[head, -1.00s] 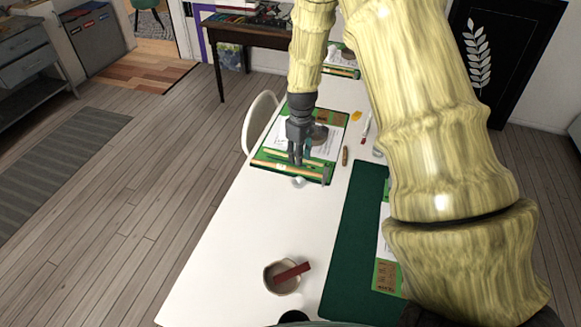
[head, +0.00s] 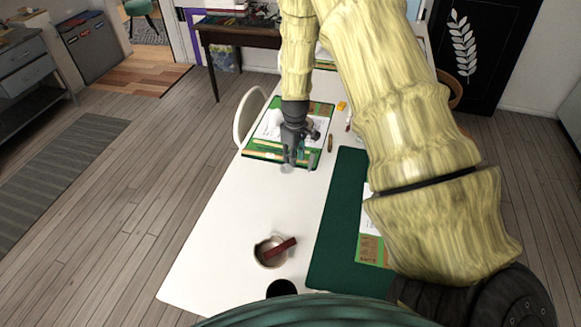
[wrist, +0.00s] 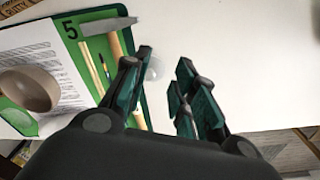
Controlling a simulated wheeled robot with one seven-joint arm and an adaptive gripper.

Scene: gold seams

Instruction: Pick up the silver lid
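A small pale round object, which looks like the silver lid (head: 286,169), lies on the white table by the near edge of a green mat (head: 250,154). In the wrist view the lid (wrist: 154,70) shows as a faint greyish disc just beyond the left finger, partly hidden by it. My gripper (head: 292,158) points down over the mat's near edge, very close to the lid in the head view.
The mat holds a paper (wrist: 40,55), a brown bowl (wrist: 30,88), sticks and a grey metal tool (wrist: 105,27). A pot (head: 268,256) with a red bar stands nearer on the white table (head: 215,240). A dark green mat (head: 335,220) lies right; the table's left side is clear.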

